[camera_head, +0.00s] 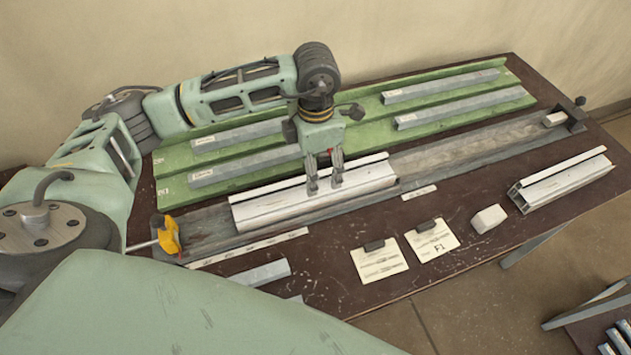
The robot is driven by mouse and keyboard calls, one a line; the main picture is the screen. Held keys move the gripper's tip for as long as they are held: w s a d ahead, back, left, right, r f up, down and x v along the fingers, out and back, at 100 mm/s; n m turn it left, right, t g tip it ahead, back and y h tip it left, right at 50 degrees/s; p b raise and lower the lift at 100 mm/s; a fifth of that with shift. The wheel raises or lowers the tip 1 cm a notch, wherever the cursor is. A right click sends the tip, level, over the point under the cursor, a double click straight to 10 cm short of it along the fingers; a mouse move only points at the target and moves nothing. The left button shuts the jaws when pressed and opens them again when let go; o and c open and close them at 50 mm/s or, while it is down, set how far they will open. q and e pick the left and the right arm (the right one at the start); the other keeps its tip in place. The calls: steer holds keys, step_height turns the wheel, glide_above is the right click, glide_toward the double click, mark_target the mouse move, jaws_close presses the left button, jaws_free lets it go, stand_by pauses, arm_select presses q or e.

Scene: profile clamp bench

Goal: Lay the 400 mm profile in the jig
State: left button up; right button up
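A long pale profile (270,207) lies lengthwise over the left-middle part of the grey jig channel (450,156). Whether it rests fully on the channel floor cannot be told. My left gripper (325,186) points down at the profile's right half, its two fingertips apart and at the profile's top. Whether they clamp it is unclear. A yellow clamp (168,236) stands at the jig's left end, apart from the profile. A dark end stop (574,122) with a small pale block (555,118) beside it is at the right end. My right gripper is not in view.
A shorter pale profile (562,178) and a white block (488,218) lie on the dark table (330,262) at front right. Two cards (379,260) (432,240) lie in front of the jig. A green rack (360,106) with several grey bars stands behind. The channel's right half is mostly clear.

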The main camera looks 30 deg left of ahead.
arm_select(q)
step_height(320, 180, up, 5)
steer(key=shift+r+b, duration=0.1)
steer(key=shift+b, duration=0.4)
